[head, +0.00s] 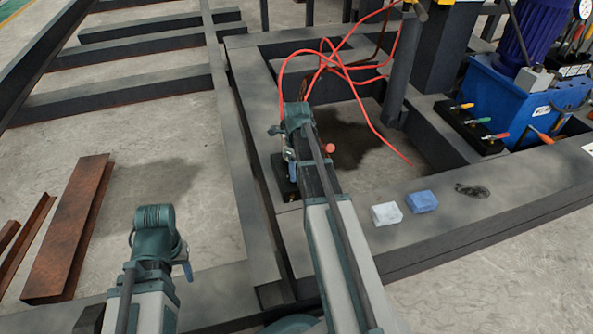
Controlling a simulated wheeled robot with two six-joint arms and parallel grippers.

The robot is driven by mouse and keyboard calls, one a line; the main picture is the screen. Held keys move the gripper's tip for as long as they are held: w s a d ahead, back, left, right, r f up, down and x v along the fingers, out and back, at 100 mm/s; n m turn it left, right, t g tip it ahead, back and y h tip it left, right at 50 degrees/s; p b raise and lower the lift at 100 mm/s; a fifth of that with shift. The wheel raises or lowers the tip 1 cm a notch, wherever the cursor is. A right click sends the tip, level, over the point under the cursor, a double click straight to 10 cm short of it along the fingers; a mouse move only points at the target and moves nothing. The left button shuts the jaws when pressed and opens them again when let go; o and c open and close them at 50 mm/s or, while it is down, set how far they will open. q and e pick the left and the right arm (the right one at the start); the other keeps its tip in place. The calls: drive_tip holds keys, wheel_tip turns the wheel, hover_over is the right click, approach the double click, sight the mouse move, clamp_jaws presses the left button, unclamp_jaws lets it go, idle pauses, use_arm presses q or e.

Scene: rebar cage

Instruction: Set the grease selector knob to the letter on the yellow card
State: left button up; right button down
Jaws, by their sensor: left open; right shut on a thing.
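My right arm reaches forward over the dark steel frame, and its gripper (290,163) points down at a small black unit (283,188) on the frame's inner beam. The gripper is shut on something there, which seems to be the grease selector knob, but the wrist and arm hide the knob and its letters. A red ball (328,148) shows just right of that arm. My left gripper (186,268) is at the lower left, open and apart from everything, mostly hidden behind its own wrist. I cannot make out a yellow card.
A pale block (386,213) and a blue block (422,201) lie on the front beam (470,215), with a dark patch to their right. Red hoses (345,65) loop behind my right gripper. A blue pump unit (515,95) stands at the right. Rusty steel (68,230) lies left.

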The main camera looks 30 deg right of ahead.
drive_tip(key=shift+m, duration=0.5)
drive_tip(key=shift+c, duration=2.3)
unclamp_jaws()
drive_tip(key=shift+r, duration=0.15)
wheel_tip(320, 180, up, 14)
drive_tip(key=p, duration=1.3)
drive_tip(key=shift+f+p, duration=0.2)
drive_tip(key=shift+p, duration=0.2)
drive_tip(key=shift+a, duration=0.1)
